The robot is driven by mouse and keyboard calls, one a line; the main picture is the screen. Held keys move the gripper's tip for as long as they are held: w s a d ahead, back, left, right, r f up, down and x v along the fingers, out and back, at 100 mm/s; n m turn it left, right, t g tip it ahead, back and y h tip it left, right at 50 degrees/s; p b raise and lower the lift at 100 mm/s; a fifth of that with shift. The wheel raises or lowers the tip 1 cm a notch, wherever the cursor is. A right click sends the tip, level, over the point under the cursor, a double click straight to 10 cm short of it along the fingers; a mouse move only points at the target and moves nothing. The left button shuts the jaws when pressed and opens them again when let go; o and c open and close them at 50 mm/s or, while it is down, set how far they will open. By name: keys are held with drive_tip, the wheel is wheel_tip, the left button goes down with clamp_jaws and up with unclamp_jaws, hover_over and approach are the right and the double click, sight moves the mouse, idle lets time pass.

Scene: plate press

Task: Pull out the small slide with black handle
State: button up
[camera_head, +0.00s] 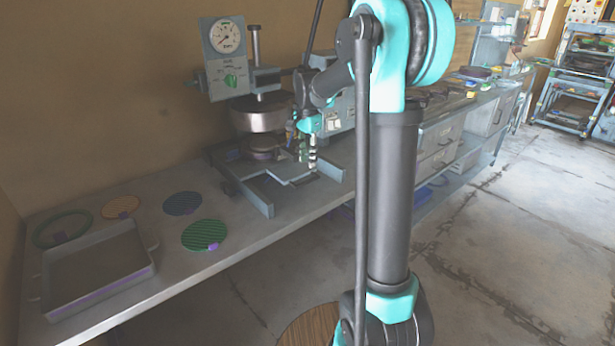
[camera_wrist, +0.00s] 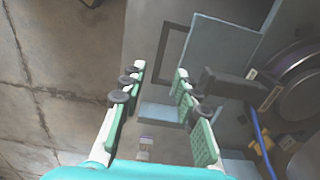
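The plate press (camera_head: 258,117) stands on the bench against the wall, with a flat grey slide frame (camera_head: 265,190) reaching toward the bench front. My gripper (camera_head: 312,160) hangs over the right side of the press base. In the wrist view my gripper (camera_wrist: 160,71) is open, with nothing between its fingers. A dark block that looks like the black handle (camera_wrist: 227,86) lies just right of the right finger; I cannot tell whether they touch. A pale blue-grey plate (camera_wrist: 220,46) lies beyond it. In the head view the handle is not clearly visible.
A gauge box (camera_head: 225,55) stands at the press's upper left. Several round plates, including a green one (camera_head: 205,235), and a grey tray (camera_head: 98,266) lie on the left of the bench (camera_head: 180,275). In the wrist view, a round metal press part (camera_wrist: 300,75) is close on the right.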

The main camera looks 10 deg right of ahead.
sight(308, 180)
wheel_tip(308, 180, down, 8)
drive_tip(key=shift+r, duration=0.25)
clamp_jaws()
idle(0.5)
